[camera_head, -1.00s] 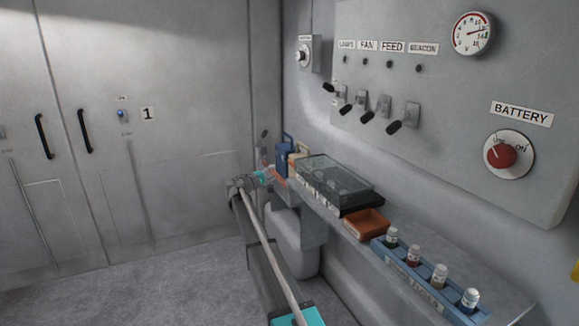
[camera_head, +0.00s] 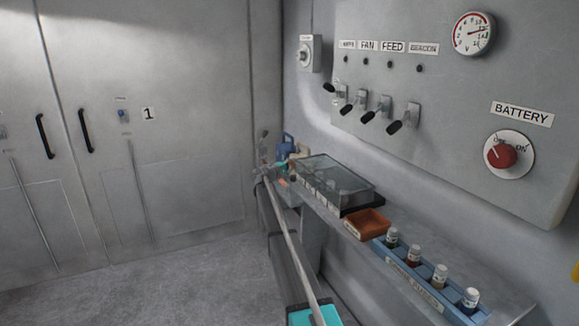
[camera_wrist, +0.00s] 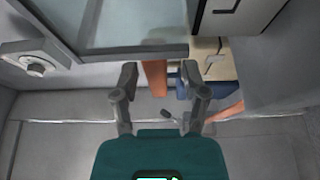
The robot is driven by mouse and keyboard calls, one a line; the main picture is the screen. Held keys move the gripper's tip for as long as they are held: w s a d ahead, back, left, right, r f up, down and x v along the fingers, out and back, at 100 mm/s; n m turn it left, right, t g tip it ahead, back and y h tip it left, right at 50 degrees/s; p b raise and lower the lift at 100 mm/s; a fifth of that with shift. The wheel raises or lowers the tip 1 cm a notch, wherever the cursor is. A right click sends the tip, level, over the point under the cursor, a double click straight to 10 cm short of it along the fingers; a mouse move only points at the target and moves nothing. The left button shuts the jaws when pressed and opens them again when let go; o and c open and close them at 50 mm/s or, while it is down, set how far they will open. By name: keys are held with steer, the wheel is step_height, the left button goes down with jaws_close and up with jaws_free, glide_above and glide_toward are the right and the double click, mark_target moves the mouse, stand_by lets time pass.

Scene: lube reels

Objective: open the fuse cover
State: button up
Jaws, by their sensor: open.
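The fuse cover (camera_head: 338,177) is a clear, glass-like lid on a dark-based box on the wall shelf, and it looks shut. My gripper (camera_head: 270,168) is small in the head view, at the far left end of the shelf near the cover's left end. In the wrist view my gripper (camera_wrist: 160,75) has its two fingers spread, with nothing held between them. Whether a finger touches the cover's edge I cannot tell.
Blue (camera_head: 287,143) and beige items stand at the shelf's far end, close to my gripper. An orange tray (camera_head: 367,224) and a blue rack (camera_head: 408,268) of several bottles are on the nearer shelf. The switch panel (camera_head: 440,75) is above. Floor at left is clear.

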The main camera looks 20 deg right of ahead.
steer(key=shift+d, duration=0.15)
jaws_close()
